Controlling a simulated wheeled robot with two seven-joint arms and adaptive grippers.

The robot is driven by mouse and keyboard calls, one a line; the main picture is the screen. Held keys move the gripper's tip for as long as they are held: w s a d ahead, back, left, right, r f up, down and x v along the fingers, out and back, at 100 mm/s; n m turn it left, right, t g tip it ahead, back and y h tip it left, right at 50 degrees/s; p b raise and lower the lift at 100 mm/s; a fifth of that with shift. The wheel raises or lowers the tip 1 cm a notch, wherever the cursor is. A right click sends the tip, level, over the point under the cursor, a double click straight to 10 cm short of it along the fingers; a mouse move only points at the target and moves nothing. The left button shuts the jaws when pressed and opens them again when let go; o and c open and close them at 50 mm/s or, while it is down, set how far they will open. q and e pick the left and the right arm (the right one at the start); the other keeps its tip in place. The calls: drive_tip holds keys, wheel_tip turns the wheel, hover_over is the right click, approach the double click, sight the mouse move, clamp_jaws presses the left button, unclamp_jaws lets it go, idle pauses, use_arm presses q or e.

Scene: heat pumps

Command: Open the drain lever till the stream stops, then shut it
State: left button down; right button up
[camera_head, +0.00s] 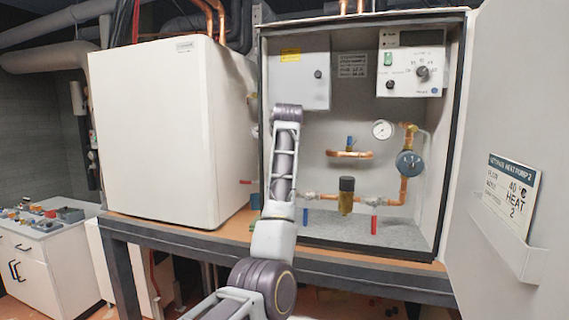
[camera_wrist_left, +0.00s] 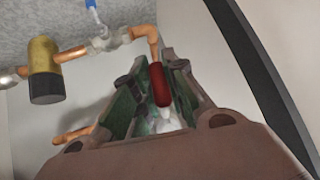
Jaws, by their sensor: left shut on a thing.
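In the left wrist view, my left gripper (camera_wrist_left: 160,105) is closed around a red lever handle (camera_wrist_left: 160,84), with one dark green finger on each side. The lever sits at the end of a copper pipe (camera_wrist_left: 145,34). A pale part shows behind the handle between the fingers. In the head view, my left arm (camera_head: 283,170) reaches into the open cabinet and hides the gripper and the held lever. No water stream can be made out in either view. My right gripper is not in view.
Near the held lever are a blue-handled valve (camera_head: 305,217) and a black-capped brass fitting (camera_head: 346,196). Farther right are another red handle (camera_head: 374,224), a gauge (camera_head: 383,130) and a pump (camera_head: 408,163). The open cabinet door (camera_head: 515,110) bounds the right side.

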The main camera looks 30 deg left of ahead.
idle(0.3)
use_arm(q)
drive_tip(key=c, duration=1.4)
unclamp_jaws()
drive_tip(key=shift+c, duration=0.2)
drive_tip(key=v, duration=1.2)
